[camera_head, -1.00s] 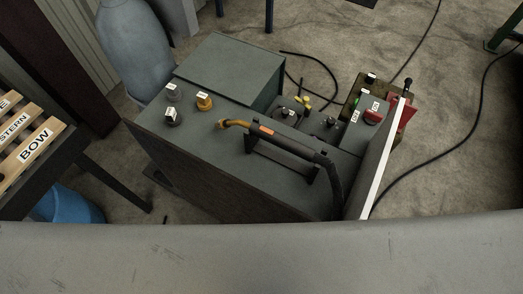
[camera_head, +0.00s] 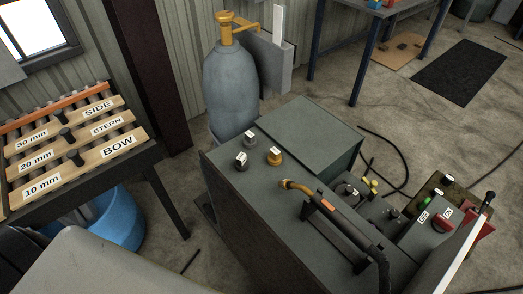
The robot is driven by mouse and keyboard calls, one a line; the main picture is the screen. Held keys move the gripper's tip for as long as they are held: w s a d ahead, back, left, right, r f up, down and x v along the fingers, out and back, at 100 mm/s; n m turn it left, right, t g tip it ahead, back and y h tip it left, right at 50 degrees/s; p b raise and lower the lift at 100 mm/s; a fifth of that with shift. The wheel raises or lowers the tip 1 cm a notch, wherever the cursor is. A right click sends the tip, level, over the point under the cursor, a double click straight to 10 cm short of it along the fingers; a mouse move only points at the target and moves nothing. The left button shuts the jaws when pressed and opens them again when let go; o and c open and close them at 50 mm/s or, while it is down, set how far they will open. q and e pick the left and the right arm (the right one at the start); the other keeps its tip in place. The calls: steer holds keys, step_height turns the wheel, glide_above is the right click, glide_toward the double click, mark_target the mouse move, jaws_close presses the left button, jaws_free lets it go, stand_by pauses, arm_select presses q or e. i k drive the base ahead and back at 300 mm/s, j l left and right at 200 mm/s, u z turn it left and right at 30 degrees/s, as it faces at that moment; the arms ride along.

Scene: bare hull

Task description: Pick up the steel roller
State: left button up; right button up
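I cannot pick out a steel roller for certain in this view. A slatted rack (camera_head: 110,90) at the left holds wooden strips labelled SIDE, STERN and BOW, with 30 mm, 20 mm and 10 mm marks. Neither of my grippers can be made out in the view.
A dark green machine (camera_head: 250,205) with a torch (camera_head: 345,229) on top fills the middle. A grey gas cylinder (camera_head: 231,90) stands behind it. A blue bucket (camera_head: 119,220) is under the rack. A grey surface (camera_head: 120,270) crosses the lower left. Cables lie on the floor.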

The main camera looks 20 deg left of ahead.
mark_target(250, 139)
steer(key=i+j+z, duration=0.1)
steer(key=j+z, duration=0.2)
steer(key=j, duration=0.55)
steer(key=j+z, duration=0.3)
steer(key=j, duration=0.55)
steer(key=k+j+z, duration=0.15)
steer(key=j+z, duration=0.2)
steer(key=j, duration=0.5)
steer(key=i+l, duration=0.25)
steer(key=l, duration=0.1)
